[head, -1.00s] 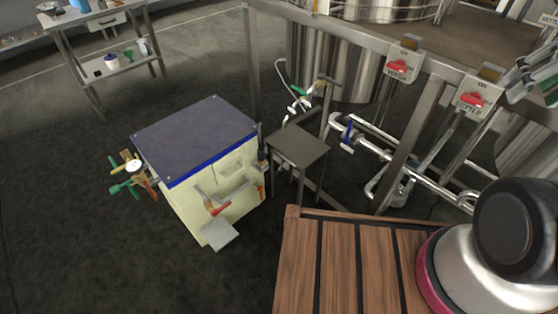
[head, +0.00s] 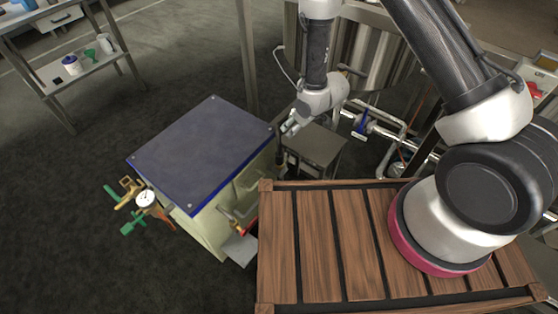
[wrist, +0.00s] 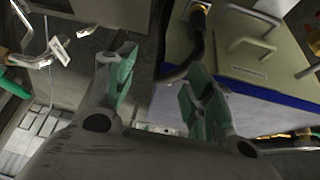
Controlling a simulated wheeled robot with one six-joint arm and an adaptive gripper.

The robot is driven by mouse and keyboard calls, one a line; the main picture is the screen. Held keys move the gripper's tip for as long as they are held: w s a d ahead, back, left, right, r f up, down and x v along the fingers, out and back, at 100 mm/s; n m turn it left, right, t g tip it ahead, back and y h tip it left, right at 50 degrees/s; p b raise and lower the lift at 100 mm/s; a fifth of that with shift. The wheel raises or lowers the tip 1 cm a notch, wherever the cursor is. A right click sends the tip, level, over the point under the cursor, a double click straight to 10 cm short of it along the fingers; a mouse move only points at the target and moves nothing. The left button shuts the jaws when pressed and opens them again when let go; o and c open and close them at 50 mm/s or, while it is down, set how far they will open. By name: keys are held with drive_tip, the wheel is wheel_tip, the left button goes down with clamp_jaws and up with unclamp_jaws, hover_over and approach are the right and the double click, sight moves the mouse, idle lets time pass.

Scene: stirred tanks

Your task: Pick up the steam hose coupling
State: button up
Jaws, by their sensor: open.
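My gripper (head: 290,124) is open above the gap between the blue-topped box and a small metal stand. In the wrist view its two green-padded fingers (wrist: 158,82) are spread with nothing between them. A black hose with a brass-coloured end fitting (wrist: 201,10) hangs along the box's side, just beyond the fingers; it is likely the steam hose coupling, though no label shows. Part of the dark hose (head: 280,153) shows below my gripper in the head view. A metal fitting with a white tag (wrist: 58,50) is at the wrist view's left.
The pale box (head: 205,150) with a blue-edged dark lid stands left of my gripper, with a gauge (head: 146,198) and valves on its left. The metal stand (head: 318,146) is close on the right. Steel pipes (head: 375,128) and a tank (head: 365,60) lie behind.

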approach(280, 154)
wheel_tip(280, 154, down, 2)
drive_tip(key=w, duration=0.2)
drive_tip(key=shift+n+g+y, duration=0.3)
drive_tip(key=shift+n+y, duration=0.1)
drive_tip(key=x, duration=0.7)
drive_tip(key=shift+s+a+f, duration=0.15)
drive_tip(key=shift+s+a, duration=0.05)
drive_tip(key=shift+s, duration=0.2)
drive_tip(key=shift+w+a+f, duration=0.2)
drive_tip(key=shift+f, duration=0.25)
clamp_jaws()
